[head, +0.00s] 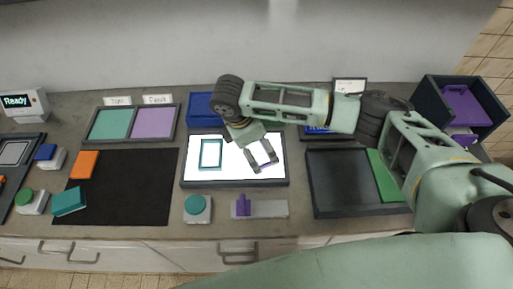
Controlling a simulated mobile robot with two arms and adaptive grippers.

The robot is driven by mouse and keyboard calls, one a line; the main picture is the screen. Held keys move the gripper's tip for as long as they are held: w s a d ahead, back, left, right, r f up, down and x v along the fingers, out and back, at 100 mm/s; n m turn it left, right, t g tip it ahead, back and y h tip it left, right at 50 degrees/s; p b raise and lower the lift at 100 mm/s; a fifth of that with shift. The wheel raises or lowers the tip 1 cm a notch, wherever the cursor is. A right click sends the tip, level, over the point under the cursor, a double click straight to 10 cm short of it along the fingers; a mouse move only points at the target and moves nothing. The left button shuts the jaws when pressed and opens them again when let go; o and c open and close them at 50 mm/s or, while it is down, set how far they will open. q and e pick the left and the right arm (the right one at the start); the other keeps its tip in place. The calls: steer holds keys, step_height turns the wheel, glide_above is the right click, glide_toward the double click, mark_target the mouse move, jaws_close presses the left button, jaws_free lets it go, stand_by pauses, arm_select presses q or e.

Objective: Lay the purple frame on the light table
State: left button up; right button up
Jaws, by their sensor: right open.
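The light table (235,182) glows white inside a dark rim at the middle of the counter. A teal frame (201,154) lies on its left half. My right gripper (266,165) is over the right half, its fingers apart. A thin purple edge (265,147) shows at the fingers and looks like part of the purple frame; the fingers hide most of it. I cannot tell whether it lies flat on the lit surface. My left gripper is not in view.
A dark bin (431,95) with purple pieces stands at the right. A dark tray (335,184) holds a green panel (384,176). A purple-handled slider (266,209) and a teal button (196,204) sit in front. A black mat (125,195) lies left.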

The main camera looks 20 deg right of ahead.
steer(key=b+v, duration=0.2)
steer(key=v, duration=0.9)
steer(key=shift+r, duration=0.2)
steer(key=shift+a+f, duration=0.1)
